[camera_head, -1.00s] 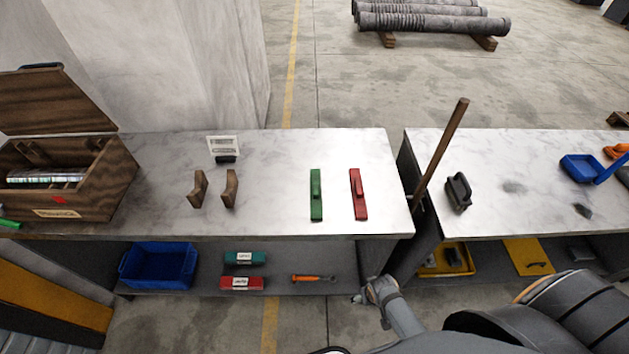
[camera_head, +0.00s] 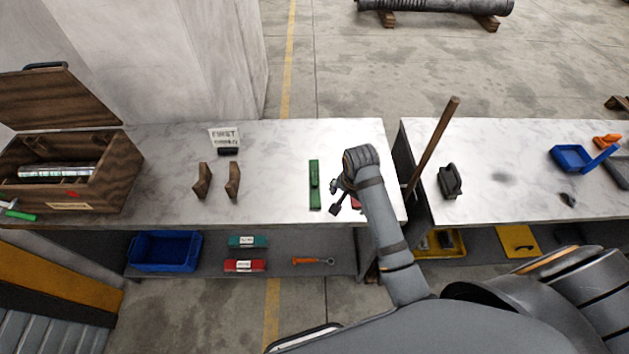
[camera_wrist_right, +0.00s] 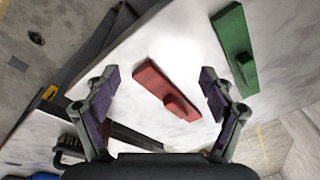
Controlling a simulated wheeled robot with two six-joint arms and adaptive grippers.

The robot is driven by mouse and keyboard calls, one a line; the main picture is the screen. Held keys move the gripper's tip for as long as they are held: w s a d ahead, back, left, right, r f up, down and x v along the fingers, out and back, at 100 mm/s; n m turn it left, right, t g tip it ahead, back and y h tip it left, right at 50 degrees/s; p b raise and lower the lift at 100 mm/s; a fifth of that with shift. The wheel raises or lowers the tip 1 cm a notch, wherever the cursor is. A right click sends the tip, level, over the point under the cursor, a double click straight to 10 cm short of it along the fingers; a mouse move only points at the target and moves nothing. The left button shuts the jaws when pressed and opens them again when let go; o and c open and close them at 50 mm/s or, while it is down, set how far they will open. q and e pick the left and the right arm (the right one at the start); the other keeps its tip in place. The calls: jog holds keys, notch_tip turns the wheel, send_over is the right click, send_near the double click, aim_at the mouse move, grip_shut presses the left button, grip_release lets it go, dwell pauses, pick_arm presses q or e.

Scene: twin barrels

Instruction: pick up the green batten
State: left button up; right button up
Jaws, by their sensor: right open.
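The green batten (camera_head: 314,186) lies on the marble-topped table with its long side running front to back. It has a raised grip on top. In the right wrist view the green batten (camera_wrist_right: 237,47) is at the upper right, just outside the finger on that side. My right gripper (camera_head: 341,197) is above the table, just right of the green batten, and open with nothing in it. The red batten (camera_head: 356,203) is mostly hidden behind my right arm. In the right wrist view the red batten (camera_wrist_right: 166,88) shows between the open fingers (camera_wrist_right: 155,95). My left gripper is not in view.
Two wooden cradles (camera_head: 204,180) and a small sign (camera_head: 224,138) stand left of the green batten. An open wooden box (camera_head: 95,190) is at the far left. A brown pole (camera_head: 434,142) rises at the gap between the tables. The table between cradles and green batten is bare.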

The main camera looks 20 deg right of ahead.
aim_at(315, 178)
jog(key=w+a+r+m+g, duration=0.1)
jog(key=w+a+r+m, duration=0.25)
jog(key=w+m, duration=0.2)
jog(key=w+a+r+m+g, duration=0.1)
jog(key=w+a+r+m, duration=0.3)
jog(key=w, duration=0.3)
jog(key=shift+m+y, duration=0.3)
jog(key=shift+m, duration=0.15)
jog(key=f, duration=0.1)
jog(key=d+f, duration=0.1)
jog(key=f, duration=0.1)
jog(key=f+p, duration=0.1)
jog(key=shift+d+f, duration=0.25)
jog(key=shift+f, duration=0.15)
notch_tip(315, 178, down, 5)
jog(key=shift+w+f+p, duration=0.1)
jog(key=shift+w+p, duration=0.05)
jog(key=shift+p, duration=0.55)
jog(key=shift+c, duration=0.4)
jog(key=c, duration=1.2)
